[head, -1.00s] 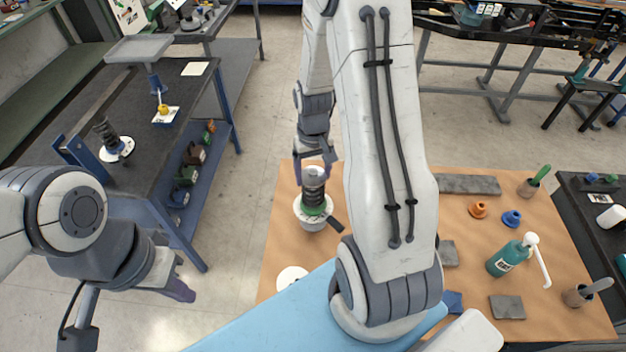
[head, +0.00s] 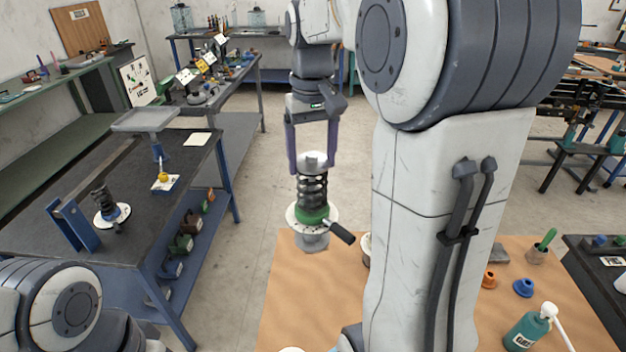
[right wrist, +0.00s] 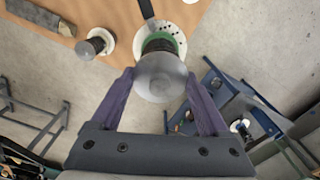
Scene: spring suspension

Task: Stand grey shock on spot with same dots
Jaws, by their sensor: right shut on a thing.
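The grey shock (head: 312,188) has a grey cap, a dark coil spring, a green collar, a white disc and a black side lever. My right gripper (head: 311,150) is shut on its grey top and holds it upright, seemingly in the air near the brown mat's far edge. In the right wrist view my gripper (right wrist: 165,95) has the grey cap (right wrist: 161,77) between its fingers; black dots show on the white disc (right wrist: 180,40). Another dark shock (head: 102,200) stands on a white round base (head: 122,213) on the left table; dots there are too small to read. My left gripper is out of view.
The dark left table (head: 60,235) carries a blue stand (head: 75,225), a grey tray on a post (head: 146,118) and a yellow item (head: 162,176). The brown mat (head: 300,305) holds a teal bottle (head: 527,332) and orange and blue rings. Open floor separates them.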

